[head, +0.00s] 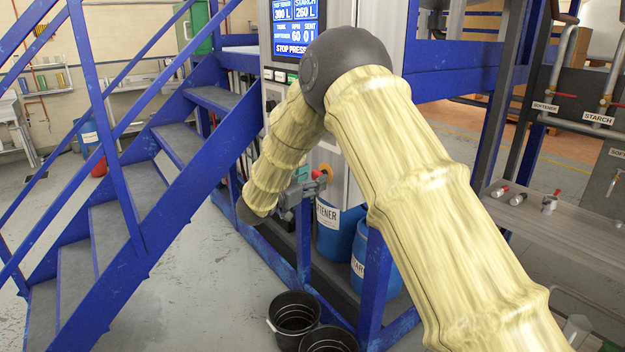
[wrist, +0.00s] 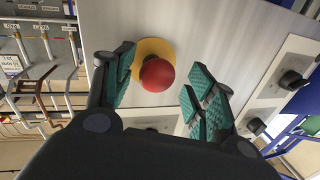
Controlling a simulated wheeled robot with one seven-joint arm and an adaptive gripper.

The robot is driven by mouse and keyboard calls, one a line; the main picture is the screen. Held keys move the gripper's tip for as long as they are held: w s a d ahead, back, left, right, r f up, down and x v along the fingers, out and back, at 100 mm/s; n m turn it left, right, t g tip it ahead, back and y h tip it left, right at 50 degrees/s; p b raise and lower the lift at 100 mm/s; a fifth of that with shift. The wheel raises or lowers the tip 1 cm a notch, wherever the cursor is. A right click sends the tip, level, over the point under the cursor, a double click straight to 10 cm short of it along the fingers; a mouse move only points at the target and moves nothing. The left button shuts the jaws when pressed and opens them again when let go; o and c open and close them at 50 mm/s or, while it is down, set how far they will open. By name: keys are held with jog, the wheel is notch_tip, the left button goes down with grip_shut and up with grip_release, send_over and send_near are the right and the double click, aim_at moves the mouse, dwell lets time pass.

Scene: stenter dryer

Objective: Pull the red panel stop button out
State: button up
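The red stop button (wrist: 157,75) is a round mushroom head on a yellow disc (wrist: 150,47), set on a pale grey panel face (wrist: 220,40). In the wrist view it lies between the two green-padded fingers of my gripper (wrist: 162,62), with a gap on either side. My gripper is open and holds nothing. In the head view my gripper (head: 308,188) is at the panel's front, beside the red button (head: 316,174), which is small and partly hidden. The blue panel screen (head: 296,28) reads "STOP PRESS", its end cut off by my arm.
Dark knobs (wrist: 292,80) sit on plates beside the button. Blue stairs with railings (head: 130,190) stand at left. Blue drums (head: 340,230) and black buckets (head: 294,314) are below the panel. A bench with valves (head: 550,215) is at right.

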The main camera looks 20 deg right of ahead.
jog(key=shift+d, duration=0.2)
jog(key=v, duration=1.2)
jog(key=shift+f, duration=0.1)
